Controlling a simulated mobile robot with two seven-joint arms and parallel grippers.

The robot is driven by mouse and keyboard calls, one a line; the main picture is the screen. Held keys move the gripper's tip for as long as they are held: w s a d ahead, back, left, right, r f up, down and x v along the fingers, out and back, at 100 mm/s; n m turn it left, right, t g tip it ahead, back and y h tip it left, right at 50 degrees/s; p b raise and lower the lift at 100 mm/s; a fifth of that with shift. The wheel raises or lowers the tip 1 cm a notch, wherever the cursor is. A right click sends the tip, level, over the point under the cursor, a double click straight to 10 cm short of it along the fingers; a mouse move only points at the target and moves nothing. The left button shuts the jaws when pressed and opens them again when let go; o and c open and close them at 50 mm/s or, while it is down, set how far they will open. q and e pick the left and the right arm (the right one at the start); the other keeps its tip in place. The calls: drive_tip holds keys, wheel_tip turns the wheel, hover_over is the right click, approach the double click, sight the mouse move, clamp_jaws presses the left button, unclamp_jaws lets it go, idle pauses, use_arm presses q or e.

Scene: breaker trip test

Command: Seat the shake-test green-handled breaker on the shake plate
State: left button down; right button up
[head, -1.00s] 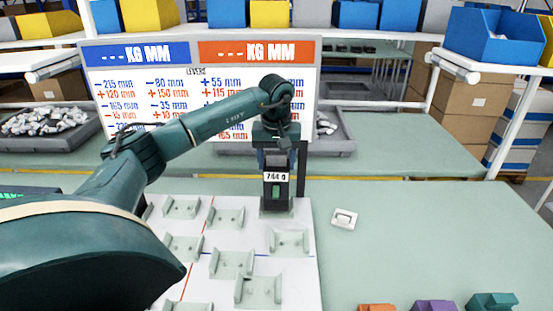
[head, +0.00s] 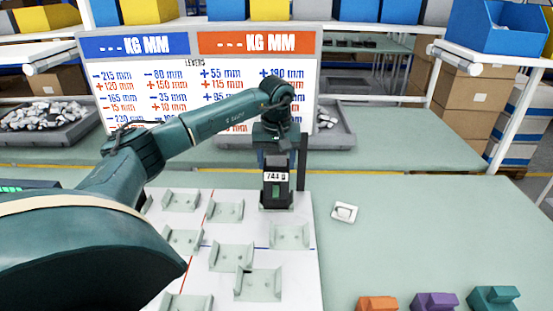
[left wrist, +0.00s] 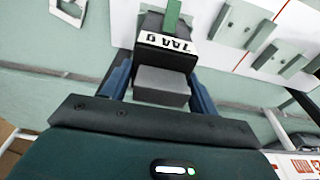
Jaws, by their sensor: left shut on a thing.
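My left gripper (head: 275,160) is shut on a dark breaker (head: 277,198) with a white label reading 744 g and a green handle. The breaker is upright at the back right of the white shake plate (head: 228,203). The plate carries several pale cradles, and the one nearest the breaker (head: 290,236) is empty. In the left wrist view the breaker (left wrist: 165,57) sits between the blue fingers of the left gripper (left wrist: 160,90), its green handle (left wrist: 172,14) at the top edge. I cannot tell whether the breaker's base touches the plate. My right gripper is out of view.
A small white part (head: 344,212) lies on the table right of the plate. Orange (head: 378,303), purple (head: 434,301) and teal (head: 493,298) pieces are at the front. A lettered board (head: 200,80) stands behind. The table's right is mostly clear.

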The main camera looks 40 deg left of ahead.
use_arm(q)
drive_tip(key=shift+c, duration=2.4)
unclamp_jaws()
drive_tip(key=shift+o, duration=0.8)
drive_tip(key=shift+f, duration=0.1)
wheel_tip(320, 180, up, 13)
drive_tip(key=s+d+b, duration=0.1)
drive_tip(key=shift+s+d, duration=0.15)
drive_tip(key=shift+s, duration=0.15)
